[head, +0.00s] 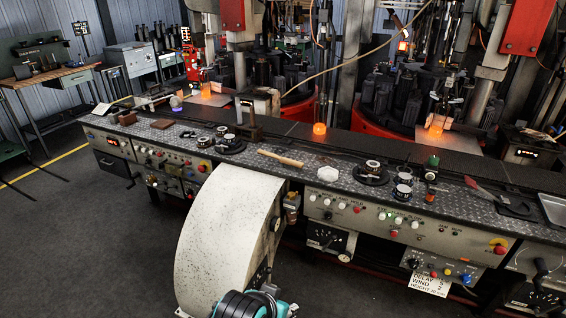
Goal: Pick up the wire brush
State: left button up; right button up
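A tool with a light wooden handle (280,158) lies flat on the dark tread-plate bench top (330,157), just behind the white curved housing. It looks most like the wire brush, but its bristles are too small to make out. A second long tool with a red handle (486,192) lies toward the right end of the bench, and I cannot tell its kind. Neither tool is held.
A large white curved housing (225,235) stands in front of the bench. Dark round parts (371,173) and a green-topped bottle (432,164) stand on the bench. Glowing orange pieces (320,129) sit behind it, near red rotary machines. The floor (90,230) at left is clear.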

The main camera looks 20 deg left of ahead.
aim_at(289, 164)
jog(key=i+l+u, duration=0.3)
jog(key=i, duration=0.2)
jog(key=i+l+u, duration=0.3)
jog(key=i+l, duration=0.1)
jog(key=i, duration=0.05)
